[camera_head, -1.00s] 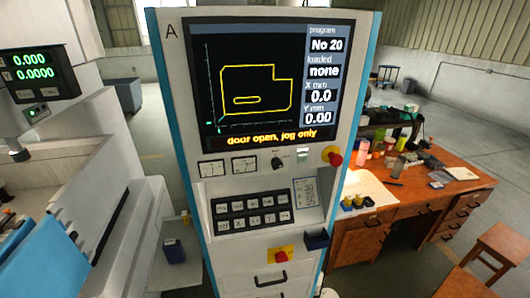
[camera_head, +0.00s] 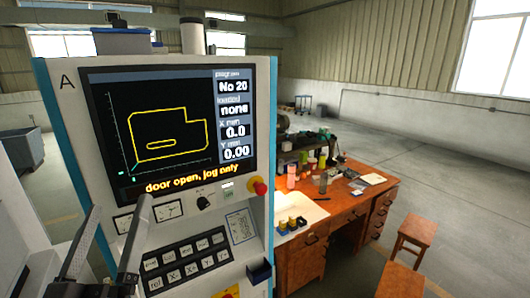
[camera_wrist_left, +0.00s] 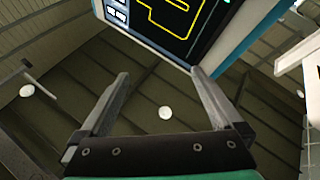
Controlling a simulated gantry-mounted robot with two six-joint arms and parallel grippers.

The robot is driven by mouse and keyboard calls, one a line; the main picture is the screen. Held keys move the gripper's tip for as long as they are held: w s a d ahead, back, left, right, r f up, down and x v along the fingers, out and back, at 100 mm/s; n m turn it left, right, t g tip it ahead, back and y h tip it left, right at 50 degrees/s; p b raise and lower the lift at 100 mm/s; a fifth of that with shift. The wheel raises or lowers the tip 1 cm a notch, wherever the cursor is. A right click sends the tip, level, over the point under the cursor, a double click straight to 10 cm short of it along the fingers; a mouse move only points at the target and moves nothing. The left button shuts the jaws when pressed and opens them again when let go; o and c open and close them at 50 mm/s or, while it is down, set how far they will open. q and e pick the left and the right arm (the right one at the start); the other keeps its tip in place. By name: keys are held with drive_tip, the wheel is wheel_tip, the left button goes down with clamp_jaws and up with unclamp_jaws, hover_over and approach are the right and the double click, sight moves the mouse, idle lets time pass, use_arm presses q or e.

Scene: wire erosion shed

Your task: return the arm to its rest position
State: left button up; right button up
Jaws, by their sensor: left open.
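My left gripper (camera_head: 115,232) is at the lower left of the head view, in front of the control cabinet (camera_head: 262,150). Its two dark fingers stand apart and point upward, with nothing between them. In the left wrist view the open fingers (camera_wrist_left: 160,82) also show empty, with the cabinet's screen beyond them at the top. The fingers look clear of the cabinet, though the exact gap is hard to tell. My right gripper is in neither view.
The cabinet screen (camera_head: 150,125) reads "door open, jog only". A red knob (camera_head: 258,187) and a button panel (camera_head: 186,268) sit below it. A wooden desk (camera_head: 350,208) with several items and a stool (camera_head: 417,232) stand right. Open floor lies beyond the desk.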

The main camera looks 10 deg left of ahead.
use_arm(q)
drive_tip(key=s+d+r+m+t+h, duration=0.2)
drive_tip(key=s+d+r+m+h, duration=0.15)
drive_tip(key=r, duration=0.35)
drive_tip(key=s+d+r+m+t+h, duration=0.25)
drive_tip(key=s+r+h, duration=0.2)
drive_tip(key=r, duration=0.35)
wheel_tip(320, 180, up, 14)
drive_tip(key=d+m+p, duration=0.1)
drive_tip(key=p, duration=1.4)
drive_tip(key=shift+w, duration=0.25)
